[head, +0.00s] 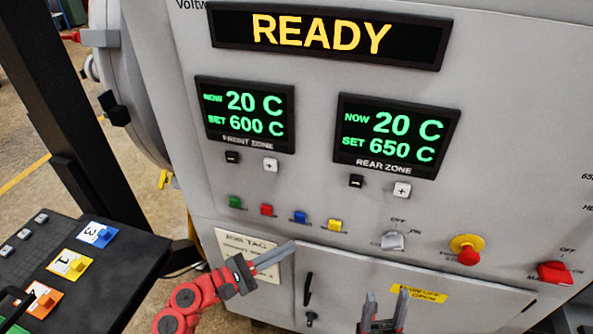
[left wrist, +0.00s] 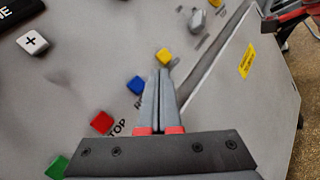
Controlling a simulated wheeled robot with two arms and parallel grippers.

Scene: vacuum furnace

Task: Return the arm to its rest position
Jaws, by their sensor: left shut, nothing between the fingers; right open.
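My left gripper (head: 289,249) comes in from the left in the head view on a red arm. Its fingers are shut and empty, in front of the panel by the job tag (head: 240,250). The left wrist view shows the same closed fingers (left wrist: 160,75) pointing toward the panel, with the yellow button (left wrist: 165,56) just past their tips in the picture. Whether they touch the panel cannot be told. My right gripper (head: 386,298) is at the bottom of the head view, open and empty, in front of the lower door.
The furnace panel carries a READY display (head: 325,38), a front zone display (head: 245,113) reading 20 C, set 600, and a rear zone display (head: 395,137) reading 20 C, set 650. A red emergency knob (head: 468,250) sticks out at right. A dark table (head: 120,262) with numbered tags stands left.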

